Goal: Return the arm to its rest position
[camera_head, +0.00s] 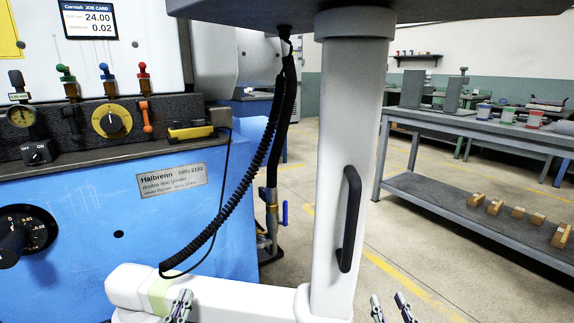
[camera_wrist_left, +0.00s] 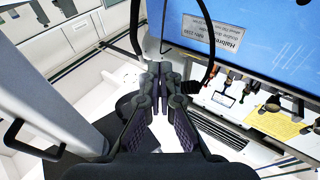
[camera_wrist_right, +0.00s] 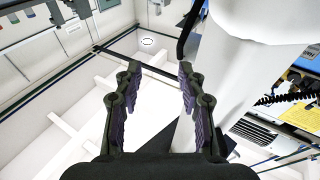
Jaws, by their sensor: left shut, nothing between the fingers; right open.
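My left gripper (camera_head: 180,306) shows at the bottom edge of the head view, in front of the low white horizontal beam (camera_head: 235,298). In the left wrist view its fingers (camera_wrist_left: 160,84) are together with nothing between them. My right gripper (camera_head: 391,307) shows at the bottom edge, right of the white column (camera_head: 345,130). In the right wrist view its fingers (camera_wrist_right: 159,72) are spread wide and empty. Both grippers point upward, with the ceiling behind them in the wrist views. Most of both arms is out of the head view.
The blue grinder (camera_head: 90,215) with knobs and valves fills the left. A black coiled cable (camera_head: 240,190) hangs between the column and grinder. The column has a black handle (camera_head: 348,220). A grey bench (camera_head: 470,125) stands at the right. The floor before it is clear.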

